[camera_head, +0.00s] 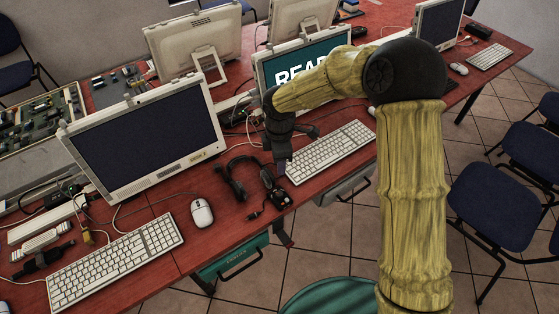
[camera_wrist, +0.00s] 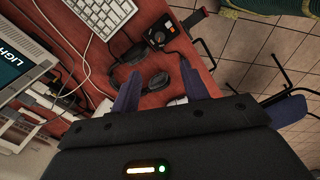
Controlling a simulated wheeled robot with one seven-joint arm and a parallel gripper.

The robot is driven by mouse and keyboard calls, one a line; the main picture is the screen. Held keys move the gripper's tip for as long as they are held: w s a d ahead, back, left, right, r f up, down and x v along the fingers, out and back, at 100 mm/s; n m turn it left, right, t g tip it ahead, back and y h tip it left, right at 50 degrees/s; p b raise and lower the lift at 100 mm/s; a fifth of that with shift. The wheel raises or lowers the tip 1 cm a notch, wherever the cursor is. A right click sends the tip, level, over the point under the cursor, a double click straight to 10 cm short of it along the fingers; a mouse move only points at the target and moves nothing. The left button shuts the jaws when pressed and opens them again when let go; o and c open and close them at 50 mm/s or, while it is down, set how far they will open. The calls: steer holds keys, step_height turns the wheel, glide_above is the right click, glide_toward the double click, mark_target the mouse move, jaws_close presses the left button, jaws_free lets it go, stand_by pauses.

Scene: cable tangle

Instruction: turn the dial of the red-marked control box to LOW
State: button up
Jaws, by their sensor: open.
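A small black control box (camera_head: 279,198) lies near the table's front edge, just below my gripper in the head view. In the wrist view the box (camera_wrist: 159,36) shows a dark round knob and a small orange-red mark, with a cable running from it. The dial's setting and lettering are too small to read. My gripper (camera_wrist: 157,88) is open and empty, its two blue-grey fingers spread. The box lies beyond the fingertips in the wrist view, apart from them. In the head view my gripper (camera_head: 282,165) hangs above the table by the box.
A black headset (camera_head: 233,181) lies left of the box; it also shows near my fingers (camera_wrist: 127,60). A white keyboard (camera_head: 328,149) lies to the right. A mouse (camera_head: 201,212), dark monitor (camera_head: 148,140) and lit monitor (camera_head: 291,66) stand around. Loose cables cross the red table (camera_head: 160,190).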

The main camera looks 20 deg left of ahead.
mark_target(279, 194)
steer(key=m+b, duration=0.1)
steer(key=m, duration=0.8)
steer(key=m+b, duration=0.1)
steer(key=m, duration=0.4)
steer(key=shift+w+a+b, duration=0.15)
steer(key=shift+w+b, duration=0.1)
steer(key=shift+b, duration=0.1)
steer(key=shift+f, duration=0.15)
step_height(279, 194, down, 17)
steer(key=shift+f+p, duration=0.1)
steer(key=shift+p, duration=0.7)
jaws_close()
